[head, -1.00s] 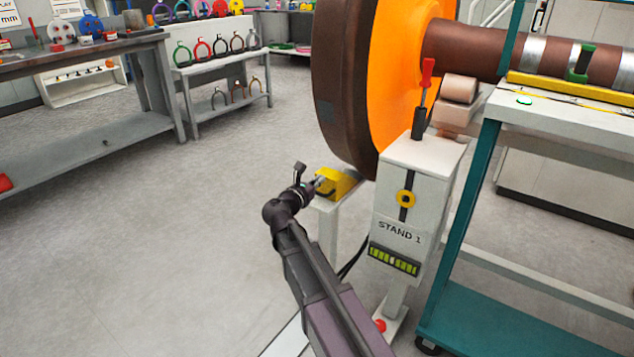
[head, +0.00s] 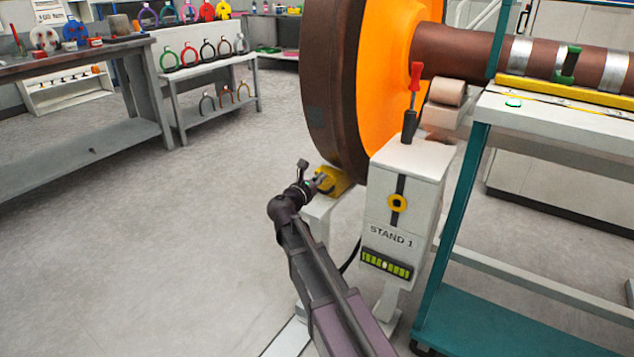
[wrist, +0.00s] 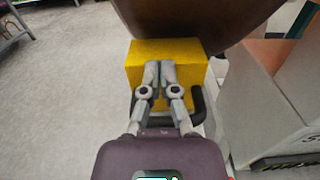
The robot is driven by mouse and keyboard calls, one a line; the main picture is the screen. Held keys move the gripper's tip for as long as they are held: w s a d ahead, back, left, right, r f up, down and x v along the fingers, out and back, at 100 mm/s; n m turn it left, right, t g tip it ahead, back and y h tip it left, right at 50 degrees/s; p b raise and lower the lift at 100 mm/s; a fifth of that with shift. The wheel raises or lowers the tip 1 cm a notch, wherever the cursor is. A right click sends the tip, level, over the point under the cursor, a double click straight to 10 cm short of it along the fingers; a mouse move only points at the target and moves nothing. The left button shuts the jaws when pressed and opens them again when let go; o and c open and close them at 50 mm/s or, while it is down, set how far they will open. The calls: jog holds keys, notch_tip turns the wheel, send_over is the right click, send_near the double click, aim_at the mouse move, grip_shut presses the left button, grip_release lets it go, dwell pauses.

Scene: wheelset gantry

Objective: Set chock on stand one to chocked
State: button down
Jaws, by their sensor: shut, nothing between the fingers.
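The yellow chock (head: 334,181) sits on a pale support beside stand one (head: 405,200), at the foot of the large brown and orange wheel (head: 335,85). In the wrist view the chock (wrist: 165,52) lies straight ahead, with the wheel's rim (wrist: 200,18) just behind and above it. A dark handle (wrist: 197,102) shows at its near right side. My gripper (head: 318,183) is at the chock's near face; in the wrist view its fingers (wrist: 160,66) are together with nothing between them, overlapping the chock. I cannot tell whether they touch it.
A teal-framed cart (head: 470,180) stands right of the stand. A red-handled lever (head: 414,90) rises from the stand's top. A workbench (head: 80,60) and a rack of coloured rings (head: 205,70) are at the back left. The floor at left is clear.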

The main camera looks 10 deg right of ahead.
jog(key=shift+w+d, duration=0.4)
jog(key=shift+w, duration=0.05)
jog(key=shift+r, duration=0.1)
jog(key=shift+w+a, duration=0.1)
jog(key=shift+w, duration=0.1)
jog(key=v, duration=1.4)
jog(key=shift+s, duration=0.35)
